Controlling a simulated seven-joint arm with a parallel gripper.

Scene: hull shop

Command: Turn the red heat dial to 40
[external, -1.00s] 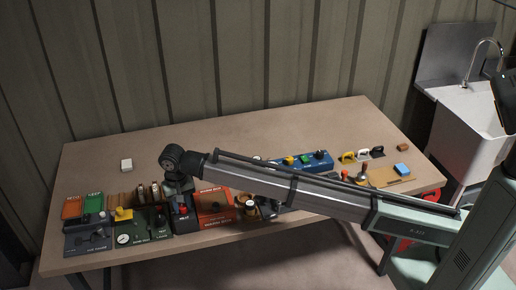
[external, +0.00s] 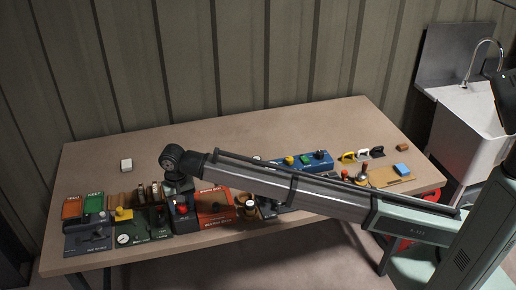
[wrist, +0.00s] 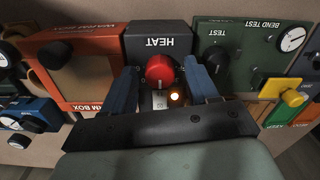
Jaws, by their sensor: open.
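The red heat dial (wrist: 159,72) sits on the front of a dark grey box marked HEAT (wrist: 163,43), seen upside down in the wrist view. My gripper (wrist: 166,78) is open, with one blue finger on each side of the dial. I cannot tell whether either finger touches it. In the external view the dial (external: 182,209) shows small and red below my wrist. The scale and any numbers around the dial are not readable.
An orange warm box (wrist: 75,66) stands close on one side of the heat box. A green bend test panel (wrist: 240,55) with a black knob and a yellow handle (wrist: 294,98) stands on the other. The rear of the table (external: 250,128) is mostly clear.

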